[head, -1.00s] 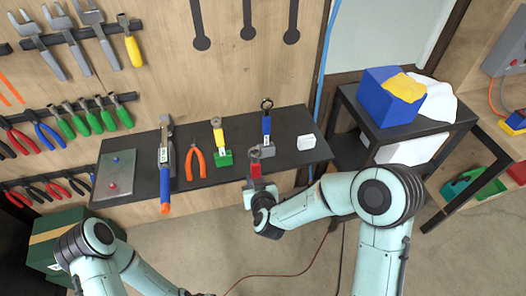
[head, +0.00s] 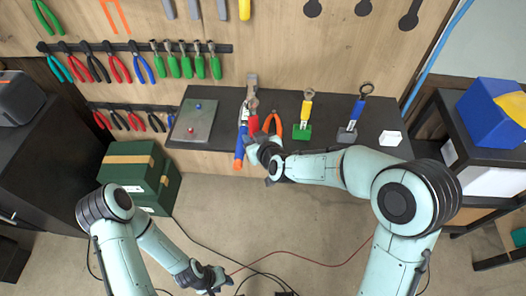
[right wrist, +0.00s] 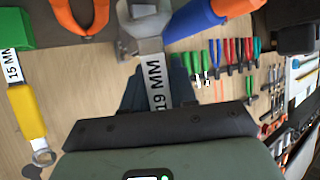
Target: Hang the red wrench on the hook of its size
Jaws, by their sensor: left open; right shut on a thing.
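My right gripper (head: 260,143) is shut on the red wrench (head: 253,125), just at the front of the dark shelf and beside the orange pliers. The wrench's grey ring end points up toward the back board. In the right wrist view a white label reading 19 MM (right wrist: 158,85) shows between the dark fingers; no red shows there. Dark wrench-shaped outlines (head: 363,8) are on the board at the top edge, partly cut off; I cannot make out hooks or sizes. My left gripper (head: 207,279) is open and empty, low over the floor.
Orange pliers (head: 273,122), a blue-orange-handled tool (head: 240,150) and a metal plate (head: 194,120) lie left. Green boxes (head: 140,170) stand lower left.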

